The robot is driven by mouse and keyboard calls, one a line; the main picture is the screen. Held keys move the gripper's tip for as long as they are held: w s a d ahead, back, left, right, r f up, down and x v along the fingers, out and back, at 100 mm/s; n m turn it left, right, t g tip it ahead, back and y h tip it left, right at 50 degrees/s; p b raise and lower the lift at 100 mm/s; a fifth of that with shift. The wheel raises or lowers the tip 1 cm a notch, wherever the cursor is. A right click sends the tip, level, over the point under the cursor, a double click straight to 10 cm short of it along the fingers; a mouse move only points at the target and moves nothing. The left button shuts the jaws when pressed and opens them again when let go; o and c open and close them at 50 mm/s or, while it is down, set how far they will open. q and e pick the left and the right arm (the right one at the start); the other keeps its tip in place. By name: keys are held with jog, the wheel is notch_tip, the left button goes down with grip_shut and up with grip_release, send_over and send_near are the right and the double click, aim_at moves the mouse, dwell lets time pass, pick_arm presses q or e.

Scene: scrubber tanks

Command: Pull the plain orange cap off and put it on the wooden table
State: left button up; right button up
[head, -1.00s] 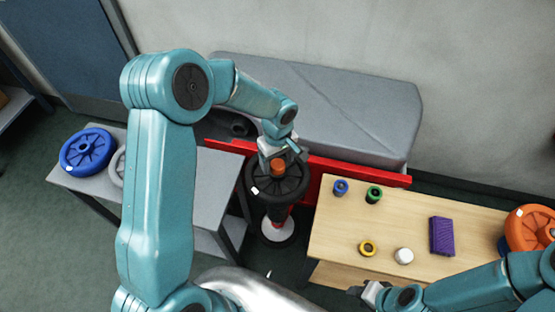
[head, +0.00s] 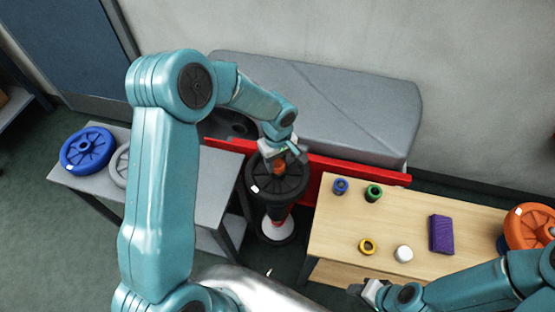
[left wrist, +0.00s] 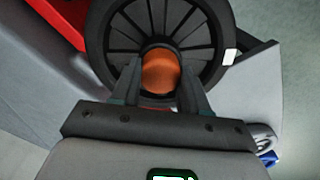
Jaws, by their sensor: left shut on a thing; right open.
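The plain orange cap (head: 279,167) sits at the centre of a black spoked wheel (head: 262,183) on an upright stand. It also shows in the left wrist view (left wrist: 160,72) between my fingers. My left gripper (head: 282,160) is shut on the cap from above, with one finger on each side. I cannot tell whether the cap is still seated on the wheel's hub. The wooden table (head: 330,230) stands to the right of the wheel. My right gripper (head: 366,291) is open and empty at the table's front edge.
A red beam (head: 350,178) runs behind. The table's middle is clear.

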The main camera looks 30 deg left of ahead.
aim_at(278, 162)
pick_arm(q)
jog(key=shift+r+p, duration=0.4)
jog(key=shift+r, duration=0.75)
dwell(0.6)
jog(key=shift+r+p, duration=1.15)
jog(key=shift+r, duration=1.8)
jog(key=shift+f, duration=0.15)
